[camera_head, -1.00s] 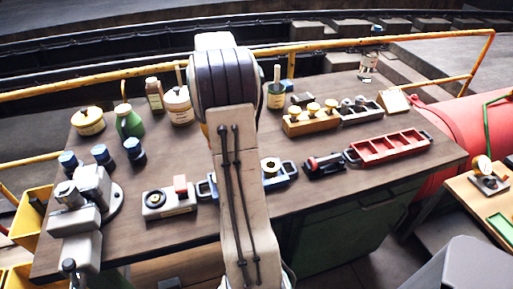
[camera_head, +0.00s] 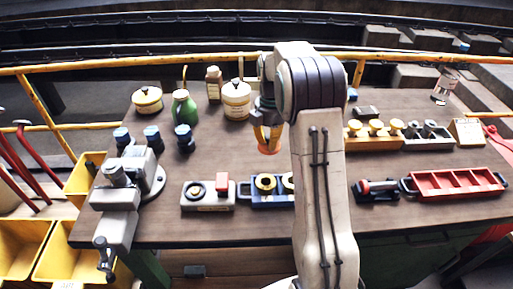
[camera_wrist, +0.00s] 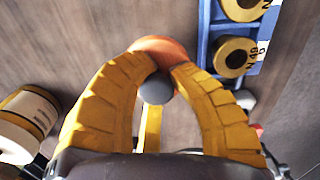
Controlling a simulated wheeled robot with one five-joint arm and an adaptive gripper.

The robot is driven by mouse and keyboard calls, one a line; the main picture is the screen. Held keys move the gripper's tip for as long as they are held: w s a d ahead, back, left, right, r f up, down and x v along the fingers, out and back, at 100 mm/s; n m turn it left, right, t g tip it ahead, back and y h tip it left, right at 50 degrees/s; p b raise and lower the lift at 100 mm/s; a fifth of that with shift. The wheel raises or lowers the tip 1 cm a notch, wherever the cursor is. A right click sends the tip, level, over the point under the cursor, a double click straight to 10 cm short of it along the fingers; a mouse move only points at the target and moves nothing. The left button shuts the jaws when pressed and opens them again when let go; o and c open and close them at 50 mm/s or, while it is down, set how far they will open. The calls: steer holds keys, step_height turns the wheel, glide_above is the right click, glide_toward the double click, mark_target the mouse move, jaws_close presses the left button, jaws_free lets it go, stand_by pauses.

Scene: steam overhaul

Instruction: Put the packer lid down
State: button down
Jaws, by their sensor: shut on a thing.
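My gripper (camera_head: 267,128) has yellow fingers, seen close up in the wrist view (camera_wrist: 158,66). It is shut on a small orange-copper piece with a grey round knob (camera_wrist: 156,88), which I take as the packer lid. In the head view the lid's orange underside (camera_head: 268,149) shows just below the fingertips, above the bench. A gap to the wood cannot be judged. A blue tray with brass rings (camera_wrist: 207,45) lies to the right in the wrist view. A cream labelled tub (camera_wrist: 30,112) stands to the left.
The wooden bench (camera_head: 222,150) is bare left of my gripper. A green bottle (camera_head: 185,108), a cream tub (camera_head: 237,98) and blue-capped jars (camera_head: 153,134) stand behind and left. A grey vice (camera_head: 125,190) is at left, a red tray (camera_head: 455,182) at right.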

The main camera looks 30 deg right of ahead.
steer(key=p, duration=0.1)
glide_above(254, 156)
step_height(254, 156, down, 4)
steer(key=shift+r, duration=0.1)
steer(key=shift+w+f+p, duration=0.1)
steer(key=shift+f+p, duration=0.45)
steer(key=shift+f, duration=1.5)
steer(key=shift+f, duration=0.1)
steer(key=c, duration=1.1)
jaws_free()
